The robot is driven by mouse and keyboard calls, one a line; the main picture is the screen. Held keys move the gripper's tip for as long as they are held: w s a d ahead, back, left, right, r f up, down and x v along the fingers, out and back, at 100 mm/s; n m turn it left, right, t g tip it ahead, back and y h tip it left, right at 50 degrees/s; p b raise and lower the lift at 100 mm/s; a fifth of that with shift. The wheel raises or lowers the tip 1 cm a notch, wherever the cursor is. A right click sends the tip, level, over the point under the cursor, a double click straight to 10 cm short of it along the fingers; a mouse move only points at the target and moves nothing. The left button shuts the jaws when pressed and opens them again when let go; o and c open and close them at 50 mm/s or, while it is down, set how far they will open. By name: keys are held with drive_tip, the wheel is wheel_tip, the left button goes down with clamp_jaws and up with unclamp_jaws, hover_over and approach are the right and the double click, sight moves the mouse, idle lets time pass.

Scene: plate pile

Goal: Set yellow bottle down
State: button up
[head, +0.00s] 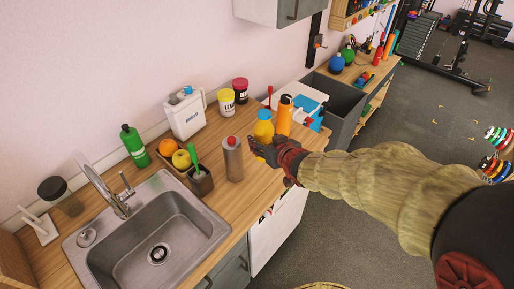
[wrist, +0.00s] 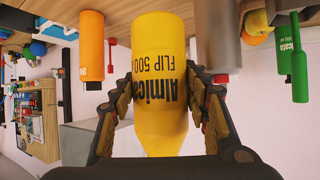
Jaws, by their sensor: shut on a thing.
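In the wrist view, which is upside down, my gripper (wrist: 162,105) is shut on the yellow bottle (wrist: 160,60), with one finger on each side. The bottle looks about upright, and its black lettering faces the wrist camera. Its base is close to the wooden counter (head: 225,205); I cannot tell whether it touches. My fingers partly hide its lower part in the head view.
An orange bottle (head: 284,115) stands close behind the yellow one. A grey bottle (head: 233,160) stands to the left, beside a dark holder with a green brush (head: 197,165). The sink (head: 150,240) is further left. Clear wood lies between the grey and yellow bottles.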

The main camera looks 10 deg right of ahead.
drive_tip(key=shift+w+d+f+b, duration=0.15)
drive_tip(key=shift+w+f+b, duration=0.75)
drive_tip(key=shift+w+f, duration=1.25)
drive_tip(key=shift+w+d+f+b, duration=0.2)
drive_tip(key=shift+w+f+b, duration=0.75)
drive_tip(key=shift+w+f, duration=1.15)
drive_tip(key=shift+w+d+f+b, duration=0.15)
drive_tip(key=shift+w+f+b, duration=0.75)
drive_tip(key=shift+w+f, duration=1.25)
drive_tip(key=shift+w+r, duration=0.1)
drive_tip(key=shift+w, duration=0.05)
drive_tip(key=o, duration=1.6)
drive_tip(key=shift+f, duration=0.2)
drive_tip(key=shift+o, duration=0.2)
